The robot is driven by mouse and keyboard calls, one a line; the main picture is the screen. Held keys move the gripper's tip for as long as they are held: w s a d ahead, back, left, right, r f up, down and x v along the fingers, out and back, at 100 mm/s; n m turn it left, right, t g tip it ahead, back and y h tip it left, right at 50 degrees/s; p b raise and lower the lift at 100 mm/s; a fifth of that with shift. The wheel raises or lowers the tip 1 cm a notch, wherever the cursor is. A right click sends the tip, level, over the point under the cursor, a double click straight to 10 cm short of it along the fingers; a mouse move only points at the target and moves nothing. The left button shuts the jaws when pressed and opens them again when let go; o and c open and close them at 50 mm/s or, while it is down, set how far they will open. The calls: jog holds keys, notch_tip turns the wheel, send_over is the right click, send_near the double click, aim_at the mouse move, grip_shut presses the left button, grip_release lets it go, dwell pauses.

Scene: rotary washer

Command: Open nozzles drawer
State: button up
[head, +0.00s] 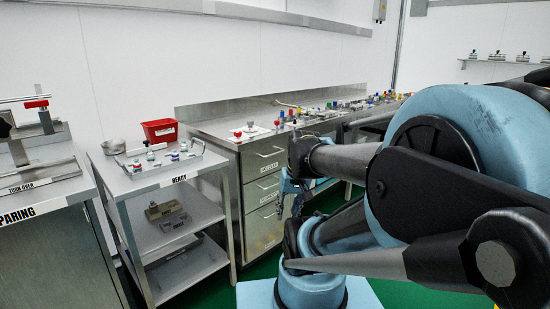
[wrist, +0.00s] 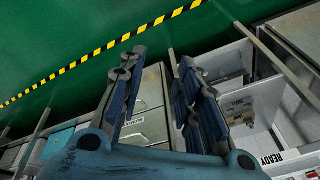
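A steel cabinet (head: 229,150) holds a stack of drawers with bar handles and small labels. The top drawer (head: 265,158), middle drawer (head: 263,188) and bottom drawer (head: 264,226) all look shut. The labels are too small to read surely, so I cannot tell which is the nozzles drawer. The drawer fronts (wrist: 151,95) also show in the wrist view, tilted, between and behind the fingers. My gripper (wrist: 162,58) is open and empty, its two fingers apart. In the head view my gripper (head: 291,192) is in front of the cabinet's right side, partly hidden by my arm.
A steel cart marked READY (head: 180,179) stands left of the cabinet, with a red bin (head: 160,131) and a small rack on top. Several small coloured parts lie on the counter (head: 222,124). Green floor (wrist: 60,50) with yellow-black tape (wrist: 98,50) shows in the wrist view.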

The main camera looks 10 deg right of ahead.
jog(key=w+a+r+m+t+y, duration=0.2)
jog(key=w+r+m+y, duration=0.1)
jog(key=w, duration=0.9)
jog(key=m+t+y, duration=0.5)
jog(key=m+t, duration=0.2)
jog(key=t, duration=0.1)
send_near(277, 153)
jog(key=x, duration=1)
jog(key=shift+w+d+f, duration=0.1)
jog(key=shift+w+f, duration=0.15)
jog(key=shift+w, duration=0.25)
jog(key=shift+c, duration=0.5)
grip_shut()
